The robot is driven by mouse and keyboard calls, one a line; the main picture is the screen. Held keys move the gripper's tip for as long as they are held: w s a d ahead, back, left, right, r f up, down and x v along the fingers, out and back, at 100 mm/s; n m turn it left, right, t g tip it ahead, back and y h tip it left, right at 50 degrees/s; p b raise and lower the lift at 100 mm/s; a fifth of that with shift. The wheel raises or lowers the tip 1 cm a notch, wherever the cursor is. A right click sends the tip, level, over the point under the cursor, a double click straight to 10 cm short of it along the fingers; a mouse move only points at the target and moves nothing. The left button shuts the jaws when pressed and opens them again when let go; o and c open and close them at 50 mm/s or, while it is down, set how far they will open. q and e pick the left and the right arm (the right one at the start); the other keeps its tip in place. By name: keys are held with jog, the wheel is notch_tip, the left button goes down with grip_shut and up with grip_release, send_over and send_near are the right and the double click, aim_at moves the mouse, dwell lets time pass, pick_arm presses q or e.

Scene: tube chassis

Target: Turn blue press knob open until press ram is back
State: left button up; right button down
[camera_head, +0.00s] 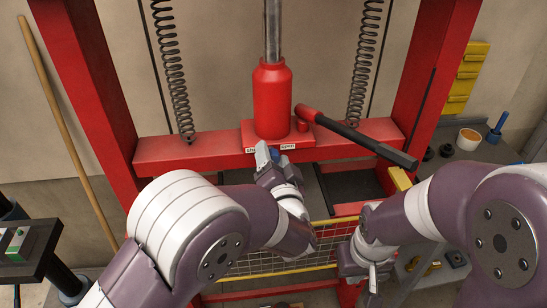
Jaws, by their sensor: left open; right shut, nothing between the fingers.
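The press is a red frame with a red bottle jack (272,98) on its crossbeam. A steel ram rod (272,28) rises from the jack's top. A white label (288,146) reading "open" at its right is on the jack's base. The blue knob (275,154) shows only as a small patch just below the label, mostly hidden by my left gripper. My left gripper (266,157) is open with its fingertips at the knob; whether they touch it I cannot tell. My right gripper (372,282) is shut and empty, low in front of the yellow-edged mesh guard.
A black pump handle (365,142) slants down right from the jack. Springs (171,70) hang on both sides. A wire mesh guard (270,273) stands below. A bench with a cup (468,139) is at the right, and a wooden pole (62,120) leans at the left.

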pick_arm(q)
jog(key=c, duration=1)
jog(key=shift+c, duration=0.2)
